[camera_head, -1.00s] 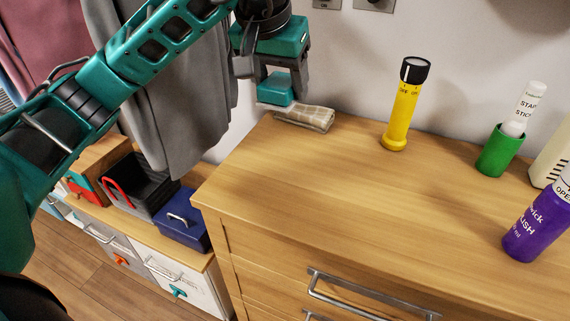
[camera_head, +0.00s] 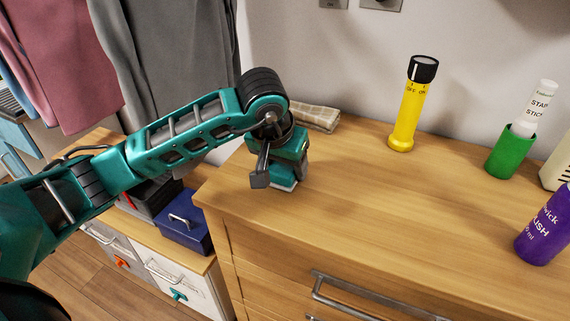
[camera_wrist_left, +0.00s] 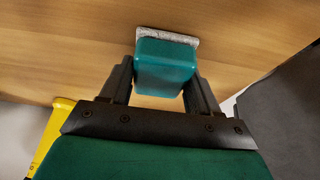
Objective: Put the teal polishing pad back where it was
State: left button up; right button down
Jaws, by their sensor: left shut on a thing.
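The teal polishing pad (camera_wrist_left: 166,66) is a teal block with a pale grey, fuzzy underside. My left gripper (camera_head: 280,175) is shut on it, with one finger on each side in the left wrist view (camera_wrist_left: 160,92). In the head view the pad (camera_head: 284,184) shows only in part below the gripper, over the left part of the wooden dresser top (camera_head: 370,215). Its pale face is at or just above the wood; I cannot tell whether it touches. My right gripper is not in view.
A folded checked cloth (camera_head: 316,117) lies behind the gripper by the wall. A yellow flashlight (camera_head: 406,112), a green holder (camera_head: 510,155) with a white stick and a purple bottle (camera_head: 545,228) stand to the right. The middle of the top is clear. A blue box (camera_head: 186,228) sits lower left.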

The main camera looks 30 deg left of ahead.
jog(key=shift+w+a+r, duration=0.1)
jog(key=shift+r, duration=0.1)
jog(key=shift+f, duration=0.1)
pick_arm(q)
jog(key=shift+f, duration=0.2)
jog(key=o, duration=0.9)
jog(key=shift+r, duration=0.1)
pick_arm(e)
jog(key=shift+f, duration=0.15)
pick_arm(q)
jog(key=shift+o, duration=0.2)
jog(key=shift+r, duration=0.45)
jog(key=p+v, duration=0.1)
jog(key=v, duration=1)
jog(key=shift+s+r, duration=0.15)
jog(key=shift+s, duration=0.1)
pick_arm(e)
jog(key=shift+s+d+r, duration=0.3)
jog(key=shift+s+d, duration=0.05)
